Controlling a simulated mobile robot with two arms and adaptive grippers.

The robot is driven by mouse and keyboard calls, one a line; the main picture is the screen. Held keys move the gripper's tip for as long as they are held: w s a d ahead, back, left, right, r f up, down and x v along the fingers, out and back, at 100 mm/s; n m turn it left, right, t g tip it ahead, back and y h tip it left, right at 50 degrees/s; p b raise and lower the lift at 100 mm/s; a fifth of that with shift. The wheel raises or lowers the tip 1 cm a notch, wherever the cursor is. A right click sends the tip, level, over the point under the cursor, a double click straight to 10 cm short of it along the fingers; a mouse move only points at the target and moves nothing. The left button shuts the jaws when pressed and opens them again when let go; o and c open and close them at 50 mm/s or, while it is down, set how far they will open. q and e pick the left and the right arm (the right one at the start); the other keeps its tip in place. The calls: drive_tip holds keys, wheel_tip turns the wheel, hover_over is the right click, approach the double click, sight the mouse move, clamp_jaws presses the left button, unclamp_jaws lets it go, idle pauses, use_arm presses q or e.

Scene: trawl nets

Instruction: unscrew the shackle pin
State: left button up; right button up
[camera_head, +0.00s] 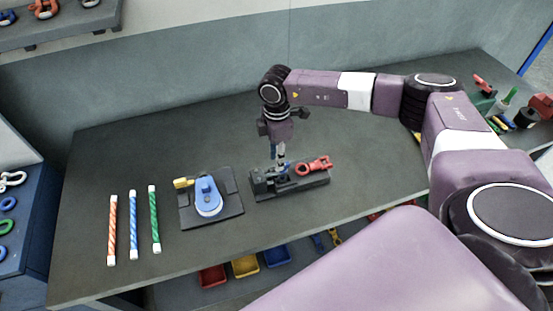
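A black fixture (302,188) stands on the dark table. A red shackle-like piece (314,166) lies on its right part. My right gripper (281,161) reaches down over the left part of the fixture, pointing down. Its fingertips are small here and close to the fixture, with a bit of blue beside them. I cannot make out the pin or whether the fingers are closed on it. My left gripper is not in view.
A dark plate (233,209) holding a blue part (208,197) with a yellow knob is left of the fixture. Orange, blue and green striped rods (133,226) lie further left. Coloured bins (245,265) sit below the front edge. The table's back left is clear.

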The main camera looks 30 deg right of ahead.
drive_tip(key=shift+f, duration=1.3)
clamp_jaws()
